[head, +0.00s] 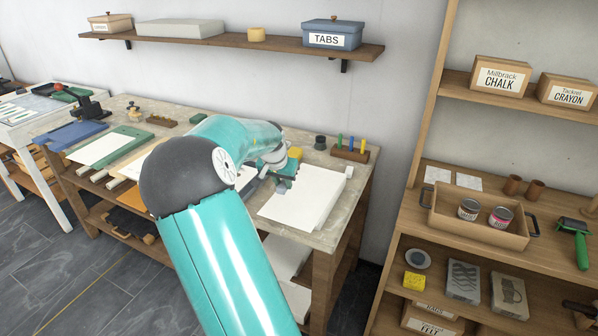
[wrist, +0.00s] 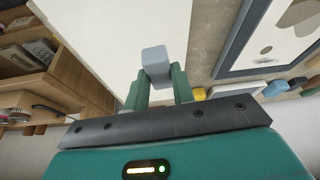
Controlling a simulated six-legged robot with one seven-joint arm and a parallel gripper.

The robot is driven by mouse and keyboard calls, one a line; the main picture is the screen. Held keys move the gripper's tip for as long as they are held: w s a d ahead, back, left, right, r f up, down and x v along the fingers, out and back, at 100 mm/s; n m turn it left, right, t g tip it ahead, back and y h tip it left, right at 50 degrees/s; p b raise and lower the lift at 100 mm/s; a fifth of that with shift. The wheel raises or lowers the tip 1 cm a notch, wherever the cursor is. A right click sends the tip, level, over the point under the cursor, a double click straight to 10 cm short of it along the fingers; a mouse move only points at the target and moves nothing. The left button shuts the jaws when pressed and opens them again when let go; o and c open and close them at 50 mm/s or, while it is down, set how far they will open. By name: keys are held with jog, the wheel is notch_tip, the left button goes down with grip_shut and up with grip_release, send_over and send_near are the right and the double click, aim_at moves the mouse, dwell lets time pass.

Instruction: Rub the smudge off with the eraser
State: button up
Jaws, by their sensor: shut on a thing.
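White paper (wrist: 110,35) lies behind the eraser there. I cannot tell whether the eraser touches the paper. No smudge shows clearly on the visible paper; the arm and gripper hide part of it.
A wooden holder with coloured sticks (head: 350,153) and a dark round pot (head: 320,142) stand behind the paper. The wrist view shows a dark-framed pale sheet with brown marks (wrist: 275,40) at right. Shelves with a wooden tray (head: 450,222) stand at right.

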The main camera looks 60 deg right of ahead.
jog(key=w+a+f+n+t+y, duration=0.1)
jog(key=w+a+f+n, duration=0.4)
jog(key=a, duration=1)
jog(key=w+a+f+n+t+y, duration=0.1)
jog(key=w+a+f+n, duration=0.4)
jog(key=a, duration=1.1)
jog(key=w+a+f+n+t+y, duration=0.1)
jog(key=w+a+f+n, duration=0.4)
jog(key=a, duration=1.1)
jog(key=w+y, duration=0.1)
jog(key=w, duration=0.2)
jog(key=shift+a, duration=0.15)
